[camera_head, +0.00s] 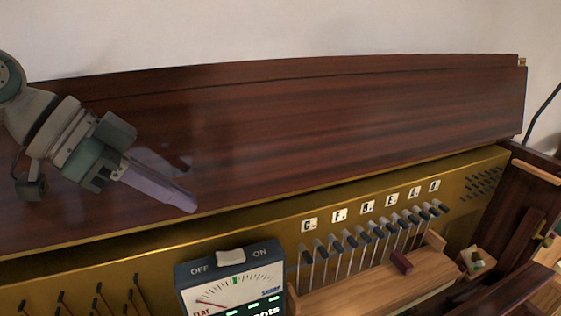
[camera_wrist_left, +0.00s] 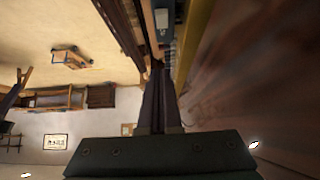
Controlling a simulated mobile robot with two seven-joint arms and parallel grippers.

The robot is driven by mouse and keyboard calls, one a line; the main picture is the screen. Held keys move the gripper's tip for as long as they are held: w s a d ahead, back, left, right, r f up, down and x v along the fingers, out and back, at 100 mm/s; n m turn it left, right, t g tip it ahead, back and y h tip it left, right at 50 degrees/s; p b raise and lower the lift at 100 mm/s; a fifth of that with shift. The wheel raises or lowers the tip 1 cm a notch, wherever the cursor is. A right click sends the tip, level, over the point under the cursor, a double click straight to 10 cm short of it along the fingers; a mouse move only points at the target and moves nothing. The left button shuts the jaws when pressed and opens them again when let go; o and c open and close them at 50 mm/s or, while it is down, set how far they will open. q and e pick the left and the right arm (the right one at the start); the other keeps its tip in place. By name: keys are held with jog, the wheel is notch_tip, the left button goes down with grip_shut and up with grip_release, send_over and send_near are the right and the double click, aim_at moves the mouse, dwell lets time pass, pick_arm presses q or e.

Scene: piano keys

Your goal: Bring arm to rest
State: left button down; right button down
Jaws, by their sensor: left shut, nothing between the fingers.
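My left gripper (camera_head: 191,206) reaches in from the left in the head view, in front of the dark wooden piano lid (camera_head: 330,120). Its fingers are together with nothing between them, and they point down and to the right. The fingertips show just above the brass-coloured panel (camera_head: 130,262), over the lid's lower part. In the left wrist view, the shut fingers (camera_wrist_left: 160,85) run up the middle of the picture. My right gripper is in neither view.
A tuning meter (camera_head: 232,283) with an OFF/ON switch stands at the bottom centre. Right of it are several tuning pins (camera_head: 350,240) under letter labels, a wooden ledge (camera_head: 385,288) and a dark red block (camera_head: 401,262). A pale wall (camera_head: 280,30) is behind.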

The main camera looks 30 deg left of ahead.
pick_arm(q)
jog(key=shift+s+a+r, duration=0.15)
jog(key=shift+s+r, duration=0.1)
jog(key=shift+r, duration=0.2)
